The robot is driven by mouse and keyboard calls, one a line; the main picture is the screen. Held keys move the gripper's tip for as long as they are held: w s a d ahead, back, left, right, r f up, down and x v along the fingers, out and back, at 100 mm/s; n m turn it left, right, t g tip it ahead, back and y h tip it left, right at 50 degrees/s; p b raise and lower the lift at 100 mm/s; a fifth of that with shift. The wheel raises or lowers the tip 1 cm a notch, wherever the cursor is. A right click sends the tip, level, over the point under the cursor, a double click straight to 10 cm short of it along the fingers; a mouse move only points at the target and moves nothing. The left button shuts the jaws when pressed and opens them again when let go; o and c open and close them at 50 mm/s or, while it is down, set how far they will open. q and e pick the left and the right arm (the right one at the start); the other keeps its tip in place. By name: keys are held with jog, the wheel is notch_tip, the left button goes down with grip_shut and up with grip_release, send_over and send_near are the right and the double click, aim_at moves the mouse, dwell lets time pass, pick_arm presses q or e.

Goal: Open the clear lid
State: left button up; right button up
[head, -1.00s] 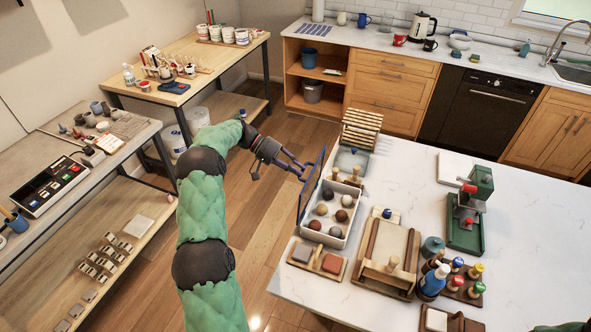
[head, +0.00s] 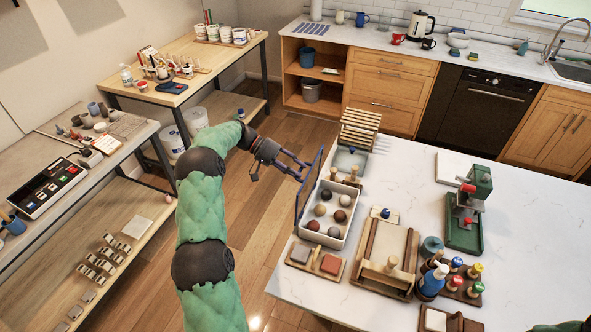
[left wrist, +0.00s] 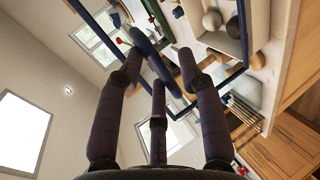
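The clear lid (head: 311,186) has a blue frame and stands steeply raised at the left side of a white box (head: 327,238). The box is open on top and holds several balls of different colours (head: 320,210). My left gripper (head: 304,172) is at the lid's outer left face, near its upper part. In the left wrist view the fingers (left wrist: 160,65) are spread apart, with a dark blue bar (left wrist: 152,55) between their tips. I cannot tell whether they touch it. The lid's blue frame (left wrist: 243,30) shows there too. My right gripper is out of view.
A wooden rack (head: 360,128) stands behind the box. A wooden tray with two blocks (head: 301,267) lies in front, and a wooden board frame (head: 388,252) to the right. The floor left of the white table (head: 490,290) is clear.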

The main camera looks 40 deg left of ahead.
pick_arm(q)
jog(key=shift+s+d+f, duration=0.1)
jog(key=shift+s+f, duration=0.25)
jog(key=shift+f, duration=0.3)
jog(key=r+v, duration=0.1)
jog(key=v, duration=1.1)
jog(key=shift+w, duration=0.25)
jog(key=shift+r, duration=0.1)
jog(key=shift+c, duration=0.3)
jog(key=c, duration=0.5)
jog(key=shift+s+a+f+t, duration=0.15)
jog(key=shift+a+f+t, duration=0.05)
jog(key=shift+f+t, duration=0.1)
grip_shut()
jog(key=s+a+f+n+t+y+b, duration=0.2)
jog(key=s+a+f+n+t+b, duration=0.25)
jog(key=s+f+n+t, duration=0.6)
jog(key=w+d+r+m+t, duration=0.1)
jog(key=w+d+r, duration=0.2)
jog(key=w+d, duration=0.6)
jog(key=shift+w+y, duration=0.3)
jog(key=shift+w, duration=1.05)
